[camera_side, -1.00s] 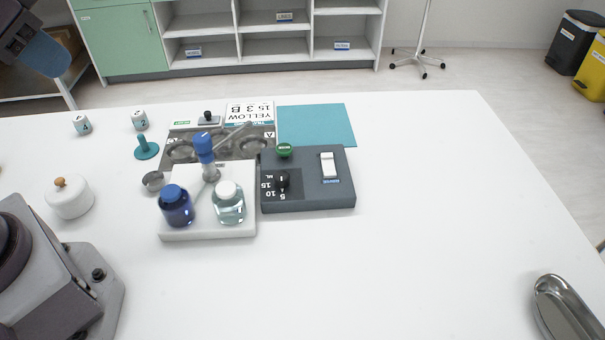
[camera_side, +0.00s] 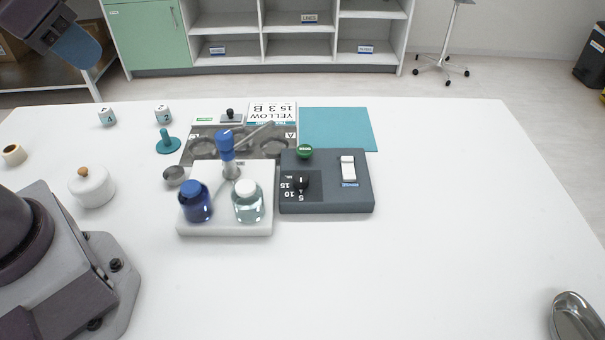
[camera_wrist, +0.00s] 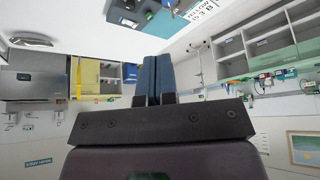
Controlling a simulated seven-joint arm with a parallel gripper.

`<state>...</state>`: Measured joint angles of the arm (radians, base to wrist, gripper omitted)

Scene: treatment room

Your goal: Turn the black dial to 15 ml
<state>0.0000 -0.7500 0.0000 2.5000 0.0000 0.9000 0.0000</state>
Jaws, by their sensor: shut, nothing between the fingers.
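The black dial (camera_side: 300,181) sits on the left part of a dark grey box (camera_side: 350,205). Printed marks 5, 10 and 15 lie to its left and below it, upside down in the side view. I cannot tell clearly which mark the dial points at. The box also has a green button (camera_side: 305,151) and a white rocker switch (camera_side: 348,167). My gripper (camera_side: 78,48) is high at the upper left of the side view, far from the dial and touching nothing. In the wrist view its blue fingers (camera_wrist: 158,75) are together and empty.
Left of the box, a white stand (camera_side: 225,229) holds a dark blue bottle (camera_side: 195,203), a clear bottle (camera_side: 248,203) and a blue-topped dispenser (camera_side: 226,142). A white lidded pot (camera_side: 92,187) stands further left. A teal mat (camera_side: 338,130) lies behind.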

